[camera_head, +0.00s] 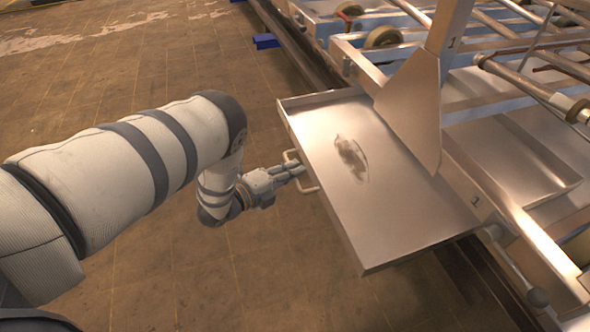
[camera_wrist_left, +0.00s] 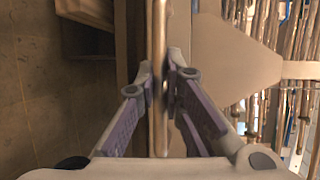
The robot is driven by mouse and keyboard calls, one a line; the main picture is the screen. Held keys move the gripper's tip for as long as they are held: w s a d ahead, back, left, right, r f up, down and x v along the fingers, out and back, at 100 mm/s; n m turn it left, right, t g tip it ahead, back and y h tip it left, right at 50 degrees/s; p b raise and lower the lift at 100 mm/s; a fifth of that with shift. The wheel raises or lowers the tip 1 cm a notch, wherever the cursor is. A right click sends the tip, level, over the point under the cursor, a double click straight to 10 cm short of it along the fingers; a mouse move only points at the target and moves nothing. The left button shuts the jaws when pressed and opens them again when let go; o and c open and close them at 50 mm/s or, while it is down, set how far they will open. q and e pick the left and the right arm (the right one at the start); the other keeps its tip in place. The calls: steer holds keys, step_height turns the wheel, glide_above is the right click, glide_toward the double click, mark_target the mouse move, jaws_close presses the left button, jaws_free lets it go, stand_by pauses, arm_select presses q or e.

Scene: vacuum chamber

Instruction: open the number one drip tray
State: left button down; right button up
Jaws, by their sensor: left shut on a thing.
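The drip tray (camera_head: 385,205) is a shallow metal pan with a dark smudge on its floor. It sticks out to the left from the metal frame, over the brown floor. A bar handle (camera_head: 306,187) is on its left outer side. My left gripper (camera_head: 300,171) is at that handle and shut on it. In the left wrist view the handle bar (camera_wrist_left: 159,60) runs between the two fingertips (camera_wrist_left: 162,85). My right gripper is in neither view. I cannot read a number on the tray itself.
A metal frame (camera_head: 530,235) with bars and rollers (camera_head: 383,37) fills the right side. An angled metal plate (camera_head: 412,105) hangs over the tray's right edge. A small blue block (camera_head: 266,41) lies near the frame's far end. The tiled floor (camera_head: 90,85) on the left is clear.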

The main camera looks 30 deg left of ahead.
arm_select(q)
steer(key=c, duration=2)
jaws_free()
steer(key=shift+o, duration=0.2)
steer(key=v, duration=1.2)
